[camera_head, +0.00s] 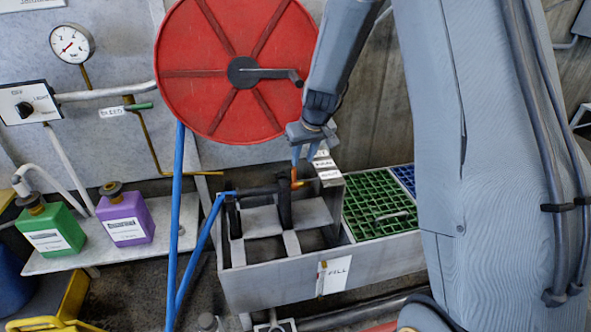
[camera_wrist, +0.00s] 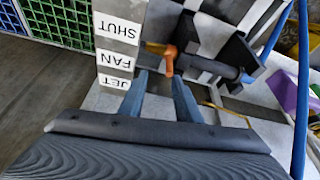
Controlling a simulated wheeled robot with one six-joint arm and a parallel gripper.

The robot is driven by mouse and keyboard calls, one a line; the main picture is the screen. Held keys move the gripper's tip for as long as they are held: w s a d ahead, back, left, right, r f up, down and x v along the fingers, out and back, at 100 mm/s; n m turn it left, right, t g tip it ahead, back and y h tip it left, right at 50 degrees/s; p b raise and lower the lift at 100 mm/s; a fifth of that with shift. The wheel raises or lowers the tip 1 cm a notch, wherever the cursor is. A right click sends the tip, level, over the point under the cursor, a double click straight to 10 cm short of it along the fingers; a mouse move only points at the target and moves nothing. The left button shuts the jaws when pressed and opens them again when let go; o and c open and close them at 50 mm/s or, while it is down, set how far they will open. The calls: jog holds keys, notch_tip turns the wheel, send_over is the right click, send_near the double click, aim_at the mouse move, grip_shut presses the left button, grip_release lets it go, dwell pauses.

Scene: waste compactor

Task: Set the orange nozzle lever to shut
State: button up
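The orange nozzle lever (camera_head: 294,178) sits at the end of a dark nozzle on the grey trough. In the wrist view the lever (camera_wrist: 170,58) appears just beyond and between my fingertips. Beside it a grey post carries three white labels, SHUT (camera_wrist: 116,28), FAN (camera_wrist: 114,62) and JET (camera_wrist: 114,84), seen upside down. I cannot tell exactly which label the lever lines up with. My gripper (camera_head: 304,154) is open, its two blue fingers apart, just above the lever in the head view. In the wrist view my gripper (camera_wrist: 161,76) holds nothing; contact with the lever is not visible.
A large red wheel (camera_head: 205,95) with a crank stands behind left. A green grid (camera_head: 370,215) lies right of the nozzle. Blue pipes (camera_head: 203,240) run at the trough's left. Green (camera_head: 50,232) and purple (camera_head: 125,215) canisters stand on a shelf at left.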

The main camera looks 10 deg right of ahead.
aim_at(294, 169)
jog(key=f, duration=0.2)
jog(key=w+a+f, duration=0.1)
jog(key=f, duration=0.1)
jog(key=w+a+f, duration=0.1)
jog(key=f, duration=0.1)
jog(key=shift+w+a+f, duration=0.1)
jog(key=shift+w+a, duration=0.1)
jog(key=shift+w, duration=0.05)
jog(key=shift+w+f, duration=0.1)
jog(key=shift+f, duration=0.25)
